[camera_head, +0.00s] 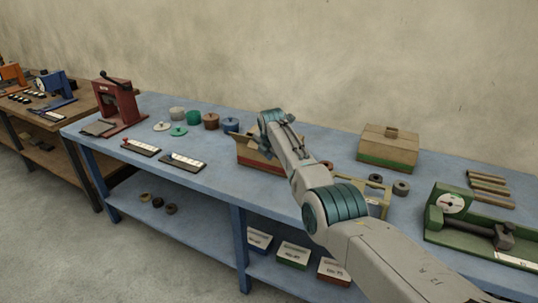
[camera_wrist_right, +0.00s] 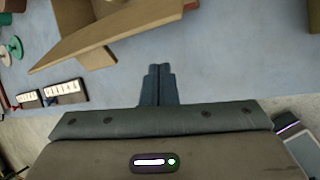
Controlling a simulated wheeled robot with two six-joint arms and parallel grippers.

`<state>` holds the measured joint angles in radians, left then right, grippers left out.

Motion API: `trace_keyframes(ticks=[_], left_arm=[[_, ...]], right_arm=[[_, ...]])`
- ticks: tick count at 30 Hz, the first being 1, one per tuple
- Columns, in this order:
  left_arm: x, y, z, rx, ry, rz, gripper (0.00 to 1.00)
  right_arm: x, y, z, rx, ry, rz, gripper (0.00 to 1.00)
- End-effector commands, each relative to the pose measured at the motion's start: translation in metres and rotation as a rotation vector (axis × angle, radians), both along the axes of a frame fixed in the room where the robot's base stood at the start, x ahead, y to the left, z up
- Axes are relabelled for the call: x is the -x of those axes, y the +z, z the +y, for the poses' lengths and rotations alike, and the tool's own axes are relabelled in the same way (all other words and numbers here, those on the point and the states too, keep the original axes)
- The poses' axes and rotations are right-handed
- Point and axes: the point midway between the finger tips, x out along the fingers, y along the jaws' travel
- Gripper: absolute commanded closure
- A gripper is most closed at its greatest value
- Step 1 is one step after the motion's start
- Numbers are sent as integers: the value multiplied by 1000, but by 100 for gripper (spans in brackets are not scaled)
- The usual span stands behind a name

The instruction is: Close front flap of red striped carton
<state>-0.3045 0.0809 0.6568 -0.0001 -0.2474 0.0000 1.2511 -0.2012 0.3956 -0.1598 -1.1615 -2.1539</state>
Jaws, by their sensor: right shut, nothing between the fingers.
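The red striped carton (camera_head: 252,157) stands on the blue bench in the head view, with its top open and tan flaps raised. My right arm covers its right part, so I cannot tell every flap's position there. In the right wrist view a tan flap (camera_wrist_right: 115,32) slants across the top, just beyond the fingers. My right gripper (camera_wrist_right: 159,68) is shut and empty over the bench, with its fingertips close to the flap's edge; I cannot tell whether they touch. In the head view my right arm hides its fingers. My left gripper is not in view.
A closed carton with a green stripe (camera_head: 388,150) stands to the right. Rolls, including a green one (camera_head: 194,117), stand left of the open carton. Two label strips (camera_head: 183,162) lie near the front edge. A red press (camera_head: 117,100) and a green machine (camera_head: 480,230) flank the bench.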

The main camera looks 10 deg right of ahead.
Motion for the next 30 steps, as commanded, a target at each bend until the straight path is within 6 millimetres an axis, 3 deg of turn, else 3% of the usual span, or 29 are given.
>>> trace_keyframes(ticks=[8, 18, 30], left_arm=[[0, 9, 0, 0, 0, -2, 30], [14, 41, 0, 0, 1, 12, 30], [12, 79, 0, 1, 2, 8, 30]], right_arm=[[0, 10, 0, 0, 0, 0, 100], [0, 45, 0, 0, 0, 0, 100], [0, 85, 0, 0, 0, 0, 100]])
